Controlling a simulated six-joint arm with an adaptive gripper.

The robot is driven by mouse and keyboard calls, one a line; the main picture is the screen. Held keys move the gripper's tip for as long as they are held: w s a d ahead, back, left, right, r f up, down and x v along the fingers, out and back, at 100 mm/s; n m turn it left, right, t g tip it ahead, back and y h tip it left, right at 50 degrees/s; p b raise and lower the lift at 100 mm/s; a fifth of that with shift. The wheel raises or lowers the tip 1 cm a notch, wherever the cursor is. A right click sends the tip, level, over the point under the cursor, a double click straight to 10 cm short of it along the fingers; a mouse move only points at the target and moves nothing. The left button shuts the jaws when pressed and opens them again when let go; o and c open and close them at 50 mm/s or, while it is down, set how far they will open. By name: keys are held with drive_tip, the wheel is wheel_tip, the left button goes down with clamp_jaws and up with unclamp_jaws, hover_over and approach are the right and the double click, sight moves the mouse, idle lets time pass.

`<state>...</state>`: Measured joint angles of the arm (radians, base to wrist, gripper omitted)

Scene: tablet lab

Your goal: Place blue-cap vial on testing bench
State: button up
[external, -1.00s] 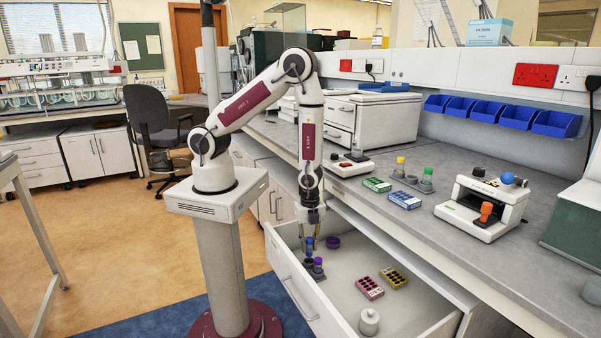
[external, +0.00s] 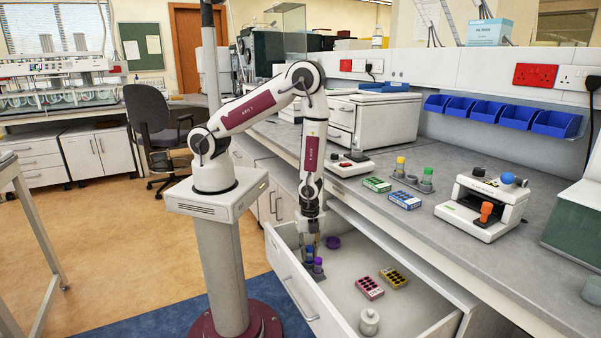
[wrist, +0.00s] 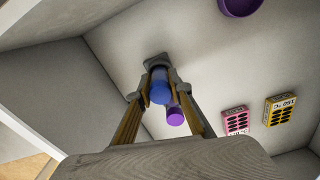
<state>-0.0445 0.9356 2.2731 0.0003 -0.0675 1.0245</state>
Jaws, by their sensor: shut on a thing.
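The blue-cap vial stands upright in the open drawer (external: 345,275), in a small grey holder (wrist: 155,61). Its blue cap (wrist: 160,90) lies between my fingers in the wrist view. My gripper (wrist: 163,100) is shut on this vial; the fingers hide part of it in the external view. A purple-cap vial (external: 318,262) stands right beside it, and its purple cap shows just below the blue one in the wrist view (wrist: 176,116). The grey bench top (external: 375,215) runs above and to the right of the drawer.
The drawer also holds a purple bowl (external: 333,242), a pink block (external: 369,288), a yellow block (external: 394,277) and a white jar (external: 369,322). On the bench are a green box (external: 377,184), a blue box (external: 404,200), yellow- and green-cap vials (external: 427,179) and a white device (external: 483,207).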

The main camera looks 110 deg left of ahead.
drive_tip(key=shift+f, duration=0.5)
drive_tip(key=shift+f, duration=0.1)
drive_tip(key=o, duration=1)
drive_tip(key=shift+r, duration=0.9)
drive_tip(key=shift+s+a+r, duration=0.1)
drive_tip(key=shift+s+r, duration=0.2)
drive_tip(key=shift+r, duration=0.6)
drive_tip(key=shift+s+a+r, duration=0.1)
drive_tip(key=shift+s+r, duration=0.2)
drive_tip(key=shift+r, duration=1.7)
